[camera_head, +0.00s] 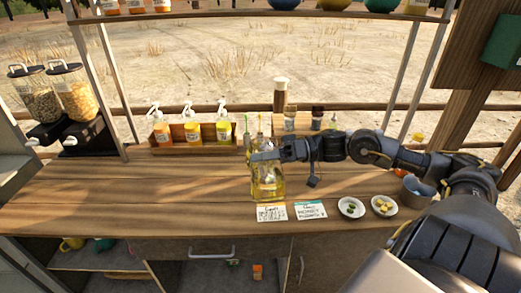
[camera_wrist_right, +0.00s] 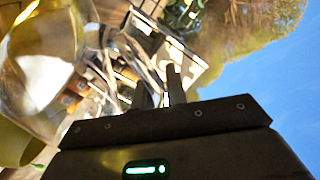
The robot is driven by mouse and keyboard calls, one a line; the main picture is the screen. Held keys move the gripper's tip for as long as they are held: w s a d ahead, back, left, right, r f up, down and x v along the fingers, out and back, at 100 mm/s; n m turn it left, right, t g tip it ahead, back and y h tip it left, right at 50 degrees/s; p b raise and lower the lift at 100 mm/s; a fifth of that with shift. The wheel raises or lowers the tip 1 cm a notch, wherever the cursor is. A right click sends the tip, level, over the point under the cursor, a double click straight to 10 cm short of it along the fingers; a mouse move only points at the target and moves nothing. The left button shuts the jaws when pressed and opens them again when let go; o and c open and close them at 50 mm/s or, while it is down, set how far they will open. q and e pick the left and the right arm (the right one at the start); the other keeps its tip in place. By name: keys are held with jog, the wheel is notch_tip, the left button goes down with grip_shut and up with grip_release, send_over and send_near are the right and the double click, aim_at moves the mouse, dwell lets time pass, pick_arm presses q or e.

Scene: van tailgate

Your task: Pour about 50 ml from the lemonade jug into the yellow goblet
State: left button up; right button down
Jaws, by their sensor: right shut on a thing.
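The lemonade jug (camera_head: 267,186) is clear glass with yellow liquid in it. It shows near the middle of the counter in the head view, close behind two cards, and looks about upright. My right gripper (camera_head: 268,155) is shut on its upper part. Whether its base touches the counter I cannot tell. In the right wrist view the jug's glass (camera_wrist_right: 38,65) fills the upper left, close to the gripper (camera_wrist_right: 160,88). A yellow-green rounded surface (camera_wrist_right: 12,145) shows at that view's left edge; I cannot tell whether it is the yellow goblet. I cannot pick out the goblet in the head view. My left gripper is out of view.
Two cards (camera_head: 310,210) lie at the counter's front edge. Two small bowls (camera_head: 351,207) and a grey cup (camera_head: 416,190) stand to the right. A wooden rack of pump bottles (camera_head: 192,134) stands behind. The wooden counter (camera_head: 120,190) is clear on the left.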

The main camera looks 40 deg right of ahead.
aim_at(263, 192)
jog(key=shift+s+a+f+n, duration=0.1)
jog(key=shift+s+f+n, duration=0.05)
jog(key=shift+f+n, duration=0.3)
jog(key=shift+s+a+f+n, duration=0.2)
jog(key=shift+s+f+n, duration=0.1)
jog(key=shift+f+n, duration=0.25)
jog(key=s+f+n, duration=0.1)
jog(key=f, duration=0.1)
jog(key=s+a+f+n, duration=0.1)
jog(key=n, duration=0.1)
jog(key=shift+s+a+f+t, duration=0.1)
jog(key=shift+a+f+t, duration=0.05)
jog(key=shift+f+t, duration=0.2)
notch_tip(263, 192, down, 9)
jog(key=s+a+n+b, duration=0.2)
jog(key=s+n+b, duration=0.1)
jog(key=n+b, duration=0.2)
jog(key=shift+n+h, duration=0.3)
jog(key=shift+n, duration=0.4)
jog(key=shift+r+t, duration=0.1)
jog(key=shift+t, duration=0.15)
